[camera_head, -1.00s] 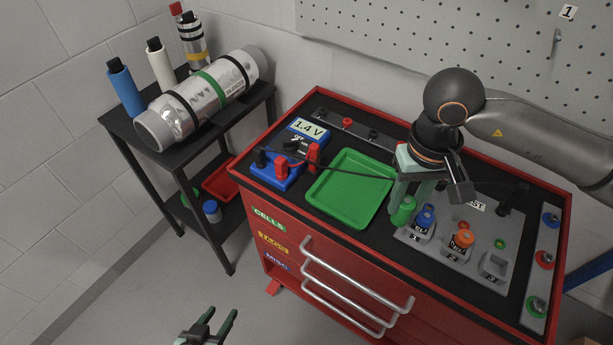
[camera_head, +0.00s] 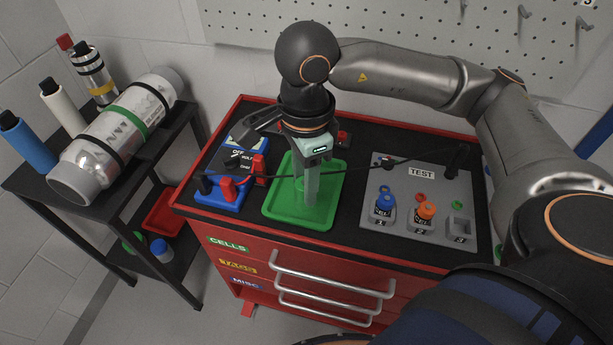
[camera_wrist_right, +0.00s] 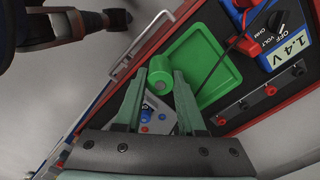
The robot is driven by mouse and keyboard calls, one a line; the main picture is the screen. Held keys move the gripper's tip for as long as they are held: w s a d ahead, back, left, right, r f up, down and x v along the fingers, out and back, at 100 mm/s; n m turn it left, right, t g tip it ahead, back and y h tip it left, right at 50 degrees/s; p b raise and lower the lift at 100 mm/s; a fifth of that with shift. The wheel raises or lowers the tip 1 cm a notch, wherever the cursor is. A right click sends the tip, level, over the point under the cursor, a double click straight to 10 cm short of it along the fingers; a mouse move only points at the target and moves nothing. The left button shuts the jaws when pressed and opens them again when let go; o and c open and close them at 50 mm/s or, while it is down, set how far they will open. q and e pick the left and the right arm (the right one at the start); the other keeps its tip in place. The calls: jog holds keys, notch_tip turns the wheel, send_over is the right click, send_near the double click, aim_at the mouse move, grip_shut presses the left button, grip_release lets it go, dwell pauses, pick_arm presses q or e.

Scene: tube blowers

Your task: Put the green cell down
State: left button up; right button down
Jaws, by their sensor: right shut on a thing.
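My right gripper (camera_head: 305,200) is shut on the green cell. The fingers point down in front of the green tray (camera_head: 328,213) in the head view. The cell is hard to make out there, green against green. In the right wrist view the green cell (camera_wrist_right: 160,76) sits between the fingertips, with the tray (camera_wrist_right: 222,72) just beside it. I cannot tell how high the cell is above the tray. The visible part of the tray is empty. My left gripper is out of view.
The grey test panel (camera_head: 400,225) right of the tray holds a blue cell (camera_head: 384,204) and an orange cell (camera_head: 426,211); one socket (camera_head: 459,229) is empty. A blue meter (camera_head: 220,192) stands left, its dark lead crossing near my gripper. A black shelf (camera_head: 75,178) stands further left.

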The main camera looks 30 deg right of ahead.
jog(key=m, duration=0.2)
jog(key=s+m, duration=0.1)
jog(key=m, duration=0.3)
jog(key=shift+s+d+r+m, duration=0.15)
jog(key=shift+r+m, duration=0.25)
jog(key=s+d+r+m+b, duration=0.2)
jog(key=s+m, duration=0.2)
jog(key=m, duration=1.5)
jog(key=w+d+f, duration=0.1)
jog(key=w+f, duration=0.3)
jog(key=w+d+f, duration=0.1)
jog(key=w+f, duration=0.4)
jog(key=w+d+f+b, duration=0.1)
jog(key=w+f, duration=0.3)
jog(key=shift+w+d+f, duration=0.2)
jog(key=shift+w+d, duration=0.1)
jog(key=shift+d, duration=0.05)
